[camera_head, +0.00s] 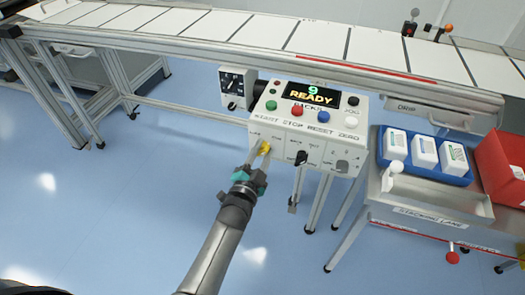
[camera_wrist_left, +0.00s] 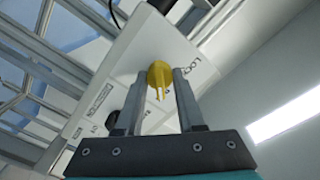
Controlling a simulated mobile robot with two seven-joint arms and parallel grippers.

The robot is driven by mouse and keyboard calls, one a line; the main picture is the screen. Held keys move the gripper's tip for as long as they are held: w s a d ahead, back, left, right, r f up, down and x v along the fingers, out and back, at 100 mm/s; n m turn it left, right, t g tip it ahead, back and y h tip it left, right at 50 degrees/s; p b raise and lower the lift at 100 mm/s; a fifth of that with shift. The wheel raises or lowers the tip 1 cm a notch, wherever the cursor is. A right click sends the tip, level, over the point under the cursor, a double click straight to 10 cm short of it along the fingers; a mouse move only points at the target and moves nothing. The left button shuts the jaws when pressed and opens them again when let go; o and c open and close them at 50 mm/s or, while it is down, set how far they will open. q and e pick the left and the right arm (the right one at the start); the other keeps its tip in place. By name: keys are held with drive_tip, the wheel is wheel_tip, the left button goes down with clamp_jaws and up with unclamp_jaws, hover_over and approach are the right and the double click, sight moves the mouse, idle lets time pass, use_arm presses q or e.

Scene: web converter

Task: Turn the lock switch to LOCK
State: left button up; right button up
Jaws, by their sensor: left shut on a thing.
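The yellow lock switch (camera_head: 266,147) is on the left of the lower front face of the white control box (camera_head: 322,137). My left gripper (camera_head: 261,158) is at the switch, its fingers pointing up at the box face. In the left wrist view, the yellow knob (camera_wrist_left: 159,72) sits between the two fingertips, and the gripper is shut on it. Part of a "LOCK" label shows beside the knob in that view. The fingers hide part of the knob, and I cannot tell exactly which position it points to. My right gripper is in neither view.
A black selector knob (camera_head: 301,157) and a grey switch (camera_head: 342,166) are right of the lock switch. Coloured buttons and a display (camera_head: 313,93) reading "9 READY" are above. A conveyor (camera_head: 250,28) runs behind. A blue tray (camera_head: 434,177) with white containers stands right. Floor at left is clear.

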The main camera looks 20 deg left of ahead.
use_arm(q)
clamp_jaws()
